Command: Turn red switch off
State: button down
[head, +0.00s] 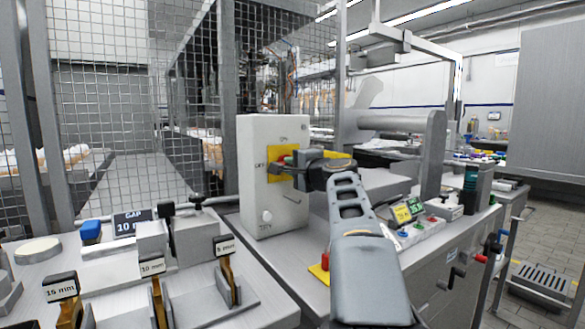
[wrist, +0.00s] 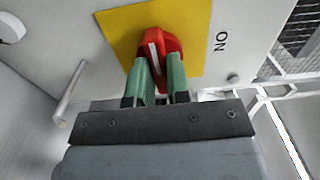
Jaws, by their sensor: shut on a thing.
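The red switch (wrist: 152,48) is a rotary knob with a white line, on a yellow plate (wrist: 187,25) on the front of a white box (head: 262,212). In the wrist view, my gripper (wrist: 160,75) has its two green fingers closed on the lower part of the knob. The label ON shows to the right of the plate. In the head view, the red switch (head: 284,158) is mostly hidden behind my gripper (head: 285,168), with OFF marked at the plate's left and ON above it.
A bench with labelled gauge blocks (head: 152,268) is at the front left. A small red button on a yellow base (head: 324,262) stands near my arm.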

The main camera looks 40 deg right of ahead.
jog(key=c, duration=1.1)
grip_release()
jog(key=shift+s, duration=0.15)
jog(key=s, duration=0.9)
jog(key=s+p, duration=0.1)
jog(key=s, duration=0.3)
jog(key=shift+s+a, duration=0.25)
jog(key=shift+a, duration=0.15)
